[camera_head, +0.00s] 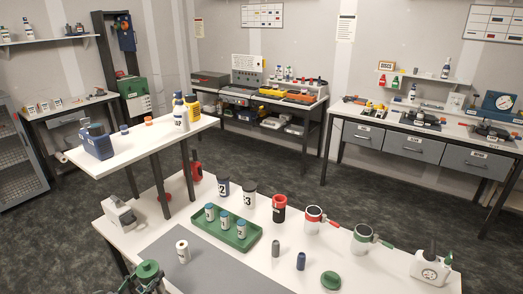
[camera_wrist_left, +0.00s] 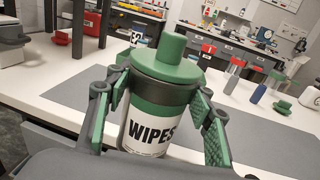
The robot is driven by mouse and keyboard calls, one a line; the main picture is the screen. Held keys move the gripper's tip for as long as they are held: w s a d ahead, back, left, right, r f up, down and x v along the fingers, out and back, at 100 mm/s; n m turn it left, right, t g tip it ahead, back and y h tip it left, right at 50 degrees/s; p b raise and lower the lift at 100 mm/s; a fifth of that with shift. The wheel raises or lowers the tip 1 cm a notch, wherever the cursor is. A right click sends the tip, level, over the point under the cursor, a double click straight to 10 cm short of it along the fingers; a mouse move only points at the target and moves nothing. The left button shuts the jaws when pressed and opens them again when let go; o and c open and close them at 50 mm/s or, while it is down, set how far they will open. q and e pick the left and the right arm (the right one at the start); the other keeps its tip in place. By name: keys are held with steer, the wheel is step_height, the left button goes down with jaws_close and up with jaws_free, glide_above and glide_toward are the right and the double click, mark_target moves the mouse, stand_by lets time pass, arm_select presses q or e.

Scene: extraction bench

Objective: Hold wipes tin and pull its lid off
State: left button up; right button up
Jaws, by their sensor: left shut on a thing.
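The wipes tin (camera_wrist_left: 152,122) is white with a "WIPES" label and a green band. Its green lid (camera_wrist_left: 168,64) with a round knob sits on top of it. In the head view the lid (camera_head: 148,269) shows at the bottom left. My left gripper (camera_wrist_left: 160,120) is shut around the tin, one green-padded finger on each side of its body. It also shows in the head view (camera_head: 143,280), cut by the bottom edge. The tin's body is mostly hidden there. My right gripper is in neither view.
A grey mat (camera_head: 215,262) covers the front of the white table. A green tray (camera_head: 227,235) with several small jars stands behind it.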

arm_select(q)
steer(key=w+a+n+y, duration=0.1)
steer(key=w+a+y, duration=0.1)
steer(key=w+a, duration=0.35)
steer(key=s+a+r+n+y, duration=0.1)
steer(key=a+r+n+y, duration=0.7)
steer(key=a+r+y, duration=0.45)
steer(key=s+d+f+m+t+h, duration=0.1)
steer(key=s+d+f+m+h, duration=0.15)
steer(key=s+d+f, duration=0.7)
steer(key=s+d+f+m+h, duration=0.1)
steer(key=s+d+f+h, duration=0.45)
steer(key=d+f, duration=0.75)
steer(key=s+d+r, duration=0.5)
steer(key=s+d, duration=0.8)
steer(key=s, duration=0.1)
step_height(320, 180, up, 6)
steer(key=p, duration=0.5)
steer(key=shift+w+a+r+m+t+y, duration=0.15)
steer(key=shift+r+m+t+y, duration=0.1)
steer(key=shift+m+t+y, duration=0.15)
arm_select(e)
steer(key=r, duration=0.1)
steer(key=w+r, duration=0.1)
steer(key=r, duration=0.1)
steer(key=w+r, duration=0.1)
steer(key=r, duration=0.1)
